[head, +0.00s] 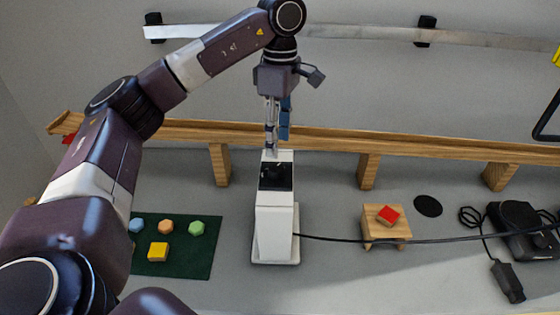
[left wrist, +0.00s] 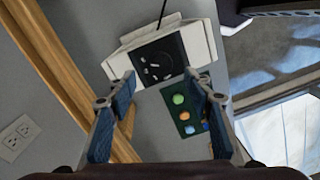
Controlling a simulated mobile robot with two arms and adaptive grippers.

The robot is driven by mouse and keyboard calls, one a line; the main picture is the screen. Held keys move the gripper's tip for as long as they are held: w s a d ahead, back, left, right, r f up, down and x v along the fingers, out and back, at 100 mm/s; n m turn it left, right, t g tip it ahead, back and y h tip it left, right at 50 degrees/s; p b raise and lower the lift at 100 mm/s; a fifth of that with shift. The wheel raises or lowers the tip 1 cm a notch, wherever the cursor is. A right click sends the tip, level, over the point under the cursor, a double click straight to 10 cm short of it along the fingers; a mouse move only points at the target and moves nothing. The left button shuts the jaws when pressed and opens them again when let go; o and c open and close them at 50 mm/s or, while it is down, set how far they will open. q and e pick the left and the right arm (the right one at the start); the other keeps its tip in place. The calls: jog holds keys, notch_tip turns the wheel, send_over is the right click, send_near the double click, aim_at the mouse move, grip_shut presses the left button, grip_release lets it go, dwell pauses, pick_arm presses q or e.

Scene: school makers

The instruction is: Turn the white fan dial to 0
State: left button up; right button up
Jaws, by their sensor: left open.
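The white fan (head: 274,232) stands upright on the grey surface, a tall white body with a black panel (head: 276,177) on its top. In the left wrist view the fan's black panel (left wrist: 157,57) shows light markings and a small knob-like part; the dial's setting is too small to read. My left gripper (head: 277,138) points down just above and behind the fan's top, seemingly apart from it. In the left wrist view my left gripper (left wrist: 160,88) is open and empty, its blue-padded fingers on either side of the panel. My right gripper is not in view.
A wooden rail (head: 330,140) runs behind the fan. A green mat (head: 190,262) with several coloured blocks lies left. A small wooden stool (head: 388,226) bears a red block (head: 388,215). A black cable (head: 400,241) crosses right to a black device (head: 522,228).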

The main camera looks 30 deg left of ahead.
aim_at(277, 167)
pick_arm(q)
jog(key=f, duration=0.2)
jog(key=f+p, duration=0.1)
jog(key=f, duration=0.4)
jog(key=shift+s+f+p, duration=0.25)
jog(key=shift+s+p, duration=0.05)
jog(key=shift+c, duration=0.7)
jog(key=c, duration=1)
